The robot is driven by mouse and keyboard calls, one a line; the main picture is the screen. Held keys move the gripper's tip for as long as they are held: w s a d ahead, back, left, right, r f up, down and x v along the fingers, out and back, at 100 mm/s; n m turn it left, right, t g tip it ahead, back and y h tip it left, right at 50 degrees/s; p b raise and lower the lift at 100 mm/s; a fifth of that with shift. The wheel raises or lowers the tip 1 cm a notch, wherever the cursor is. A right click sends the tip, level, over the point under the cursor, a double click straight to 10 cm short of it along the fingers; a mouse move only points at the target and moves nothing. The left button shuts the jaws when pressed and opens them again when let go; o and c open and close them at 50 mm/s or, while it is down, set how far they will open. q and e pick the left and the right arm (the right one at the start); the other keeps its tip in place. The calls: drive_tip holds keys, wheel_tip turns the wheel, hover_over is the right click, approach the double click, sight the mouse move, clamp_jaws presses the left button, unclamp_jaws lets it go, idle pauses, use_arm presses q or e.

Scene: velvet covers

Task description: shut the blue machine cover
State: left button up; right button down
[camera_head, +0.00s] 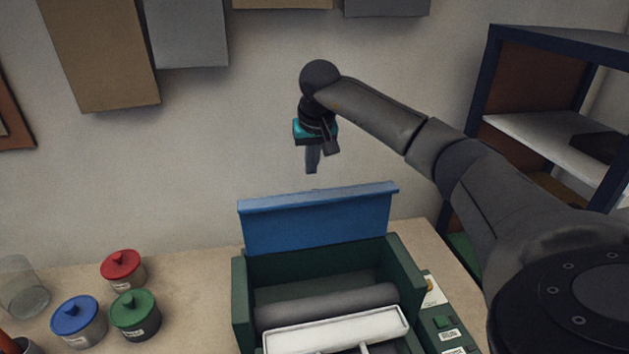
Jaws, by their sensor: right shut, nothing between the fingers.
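The blue machine cover (318,222) stands raised and open at the back of the dark green machine (240,305). A grey roller (325,305) and a white panel (338,331) show inside the uncovered machine. My right gripper (312,170) hangs above and behind the cover's top edge, pointing down, shut and empty. It appears apart from the cover, with wall behind it. My left gripper is not in the view.
Jars with a red lid (122,263), a blue lid (74,313) and a green lid (133,307) stand left of the machine, near a clear glass (22,287). A dark-framed shelf (487,95) stands at right. Boxes (100,52) hang on the wall above.

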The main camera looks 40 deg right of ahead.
sight(319, 218)
drive_tip(key=shift+s+a+f+p, duration=0.25)
drive_tip(key=shift+s+f, duration=0.15)
drive_tip(key=shift+f, duration=0.15)
drive_tip(key=shift+s+a+f+p, duration=0.2)
drive_tip(key=shift+s+f+p, duration=0.1)
drive_tip(key=shift+s+f, duration=0.2)
drive_tip(key=shift+s+a+f+p, duration=0.25)
drive_tip(key=shift+s+f, duration=0.1)
drive_tip(key=shift+f, duration=0.2)
drive_tip(key=shift+d, duration=0.1)
